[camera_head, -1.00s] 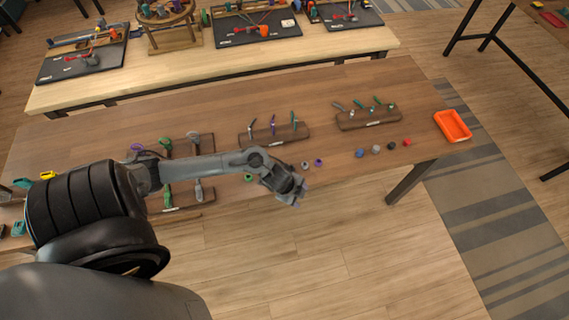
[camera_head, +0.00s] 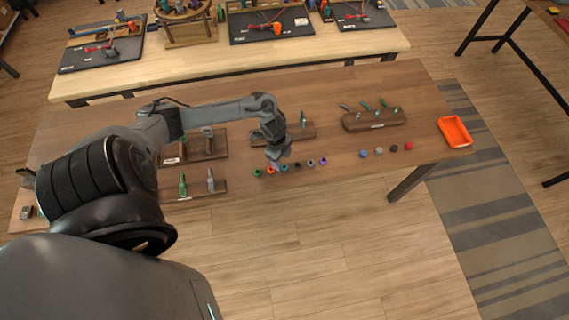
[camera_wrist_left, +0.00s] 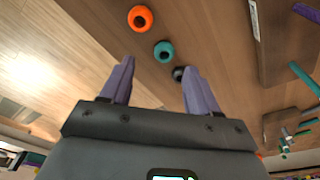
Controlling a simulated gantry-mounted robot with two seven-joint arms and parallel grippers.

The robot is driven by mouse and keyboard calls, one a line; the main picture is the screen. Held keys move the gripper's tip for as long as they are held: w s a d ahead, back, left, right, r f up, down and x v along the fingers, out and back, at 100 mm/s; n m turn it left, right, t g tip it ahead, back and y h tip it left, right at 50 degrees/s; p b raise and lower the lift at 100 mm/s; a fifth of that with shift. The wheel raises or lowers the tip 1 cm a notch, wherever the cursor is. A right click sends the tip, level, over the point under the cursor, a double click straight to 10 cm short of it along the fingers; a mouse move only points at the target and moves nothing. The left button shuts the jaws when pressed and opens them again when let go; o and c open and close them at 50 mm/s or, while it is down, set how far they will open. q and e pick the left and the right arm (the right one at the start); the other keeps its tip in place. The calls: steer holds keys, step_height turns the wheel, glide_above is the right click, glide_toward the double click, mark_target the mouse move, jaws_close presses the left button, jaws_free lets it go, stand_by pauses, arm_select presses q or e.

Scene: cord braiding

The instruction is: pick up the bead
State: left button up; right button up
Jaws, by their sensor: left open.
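A row of small ring-shaped beads lies on the brown table: green (camera_head: 257,172), orange (camera_head: 271,170), teal (camera_head: 284,167), black (camera_head: 297,164), grey (camera_head: 311,162) and purple (camera_head: 323,160). My left gripper (camera_head: 274,163) is just above the row, close to the orange and teal beads. In the left wrist view its two purple-grey fingers (camera_wrist_left: 157,66) are apart with nothing held. That view shows the orange bead (camera_wrist_left: 140,18), the teal bead (camera_wrist_left: 163,51) between the fingertip directions, and the black bead (camera_wrist_left: 178,73), partly hidden by a finger. My right gripper is not in view.
Several small blocks, including a blue one (camera_head: 363,153) and a red one (camera_head: 409,146), lie to the right. An orange tray (camera_head: 454,131) sits at the table's right end. Wooden racks with tools, one (camera_head: 374,121) at right, stand behind the beads.

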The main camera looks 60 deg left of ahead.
mark_target(284, 168)
arm_select(q)
steer(key=shift+w+d+f+b, duration=0.1)
steer(key=shift+w+f, duration=0.05)
steer(key=shift+f, duration=0.7)
steer(key=shift+w+d+f+b, duration=0.1)
steer(key=shift+w+f, duration=0.05)
steer(key=shift+f, duration=0.65)
steer(key=shift+w+f+b, duration=0.1)
steer(key=shift+w+f, duration=0.05)
steer(key=shift+f, duration=0.7)
steer(key=c, duration=1.1)
